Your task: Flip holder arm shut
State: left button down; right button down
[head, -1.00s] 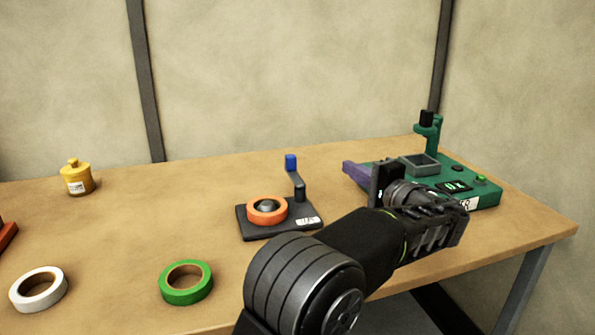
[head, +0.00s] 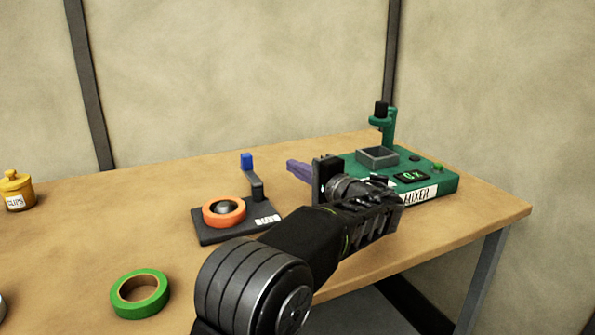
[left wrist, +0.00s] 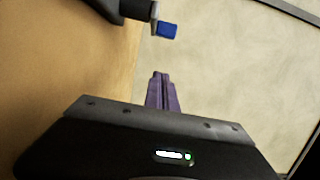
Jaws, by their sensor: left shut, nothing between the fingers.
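The tape holder is a black base (head: 208,233) with an orange tape roll (head: 222,212) around a round hub. Its holder arm (head: 258,191) stands raised at the back right of the base, with a blue tip (head: 246,161). My left gripper (head: 291,166) has purple fingers, shut and empty, a little right of the holder arm and apart from it. In the left wrist view the purple fingers (left wrist: 160,92) are together, with the blue tip (left wrist: 167,30) ahead of them. My right gripper is not in view.
A green mixer (head: 440,180) with a grey square cup (head: 377,157) stands right, behind my left wrist. A green tape roll (head: 140,294) lies front left. A yellow pot (head: 17,192) stands far left. The table (head: 120,215) is clear between pot and holder.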

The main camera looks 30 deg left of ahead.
aim_at(250, 168)
pick_arm(q)
jog(key=x, duration=0.7)
jog(key=shift+a, duration=0.1)
jog(key=shift+s+a+b, duration=0.3)
jog(key=shift+s+a, duration=0.05)
jog(key=shift+s, duration=0.2)
jog(key=shift+s+a+b, duration=0.25)
jog(key=shift+s+a, duration=0.1)
jog(key=shift+s, duration=0.2)
jog(key=shift+s+a, duration=0.4)
jog(key=shift+s, duration=0.2)
jog(key=shift+a, duration=0.1)
